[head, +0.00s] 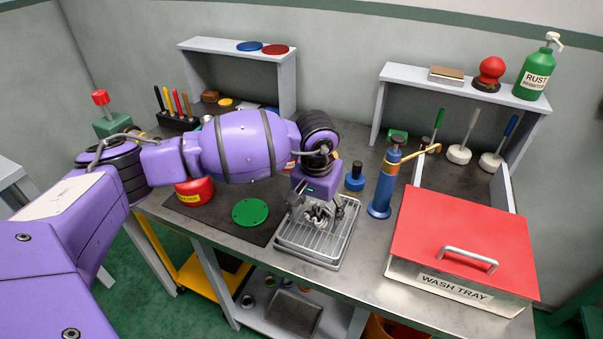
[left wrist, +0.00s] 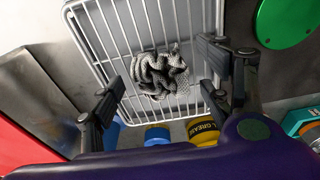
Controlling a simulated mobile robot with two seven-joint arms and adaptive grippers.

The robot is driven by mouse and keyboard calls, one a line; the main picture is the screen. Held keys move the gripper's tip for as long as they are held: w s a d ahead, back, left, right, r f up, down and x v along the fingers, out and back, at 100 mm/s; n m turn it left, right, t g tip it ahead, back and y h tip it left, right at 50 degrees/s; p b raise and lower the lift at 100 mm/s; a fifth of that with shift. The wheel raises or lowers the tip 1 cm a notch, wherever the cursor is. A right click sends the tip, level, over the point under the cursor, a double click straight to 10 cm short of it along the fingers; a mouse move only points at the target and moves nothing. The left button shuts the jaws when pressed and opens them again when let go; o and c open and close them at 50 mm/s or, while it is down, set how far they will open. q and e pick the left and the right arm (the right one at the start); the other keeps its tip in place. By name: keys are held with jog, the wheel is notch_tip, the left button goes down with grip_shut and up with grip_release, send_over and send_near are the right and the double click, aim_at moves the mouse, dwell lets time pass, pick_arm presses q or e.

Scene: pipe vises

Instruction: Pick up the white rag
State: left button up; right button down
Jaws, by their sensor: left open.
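A crumpled, grey-and-white rag (head: 319,217) lies on the wire rack (head: 307,248) of a shallow metal tray in the middle of the bench. My left gripper (head: 314,207) points down over it with the fingers spread apart. In the left wrist view, the rag (left wrist: 162,72) lies between the two open fingers of the gripper (left wrist: 163,86). I see no finger clearly pressing on it. My arm hides part of the bench behind the gripper. My right gripper is not in view.
The red-lidded wash tray (head: 455,240) is further right. A green disc (head: 250,212) and red tin (head: 194,191) sit left on a dark mat.

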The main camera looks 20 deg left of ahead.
pick_arm(q)
jog(key=shift+w, duration=0.1)
jog(key=c, duration=0.8)
